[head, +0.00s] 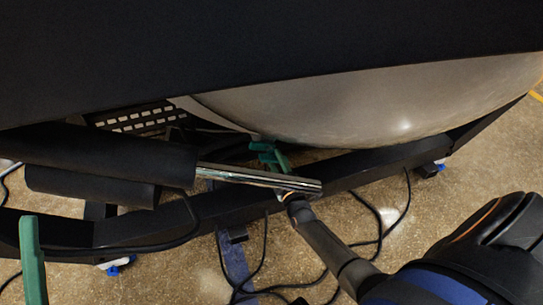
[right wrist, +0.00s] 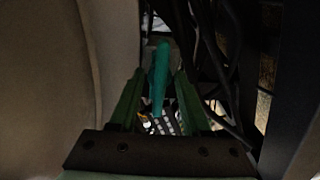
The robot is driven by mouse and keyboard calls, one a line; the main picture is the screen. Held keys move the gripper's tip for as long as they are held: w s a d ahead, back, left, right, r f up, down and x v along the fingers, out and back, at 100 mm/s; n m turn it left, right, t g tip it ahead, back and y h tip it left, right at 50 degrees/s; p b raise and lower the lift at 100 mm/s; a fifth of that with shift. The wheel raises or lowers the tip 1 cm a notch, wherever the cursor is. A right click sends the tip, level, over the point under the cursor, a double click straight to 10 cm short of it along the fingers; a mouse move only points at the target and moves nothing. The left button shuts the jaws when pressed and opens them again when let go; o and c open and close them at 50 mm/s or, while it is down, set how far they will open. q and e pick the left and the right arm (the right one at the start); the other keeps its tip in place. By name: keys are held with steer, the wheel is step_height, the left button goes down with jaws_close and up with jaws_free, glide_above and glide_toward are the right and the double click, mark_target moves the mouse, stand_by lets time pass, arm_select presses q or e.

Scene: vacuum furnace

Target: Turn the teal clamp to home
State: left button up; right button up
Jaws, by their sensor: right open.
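The teal clamp (right wrist: 160,78) shows in the right wrist view as an upright teal bar between the two green fingers of my right gripper (right wrist: 156,95). The fingers are open, one on each side of the bar, with a visible gap to each. I cannot tell how deep the bar is between them. In the head view my right gripper (head: 270,155) reaches past a chrome bar to the underside of the pale vessel, and the clamp cannot be told apart there. A green upright piece (head: 33,262) at the lower left looks like a finger of my left gripper.
The pale rounded vessel (head: 370,100) hangs above a black frame beam (head: 380,160). A chrome bar (head: 250,177) from a black cylinder (head: 100,155) crosses near my right wrist. Cables (head: 375,225) lie on the floor. In the wrist view, dark hoses and a pale wall (right wrist: 50,70) leave little room.

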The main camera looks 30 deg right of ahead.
mark_target(273, 155)
steer(key=shift+b+x, duration=0.75)
steer(key=shift+x, duration=1.5)
jaws_close()
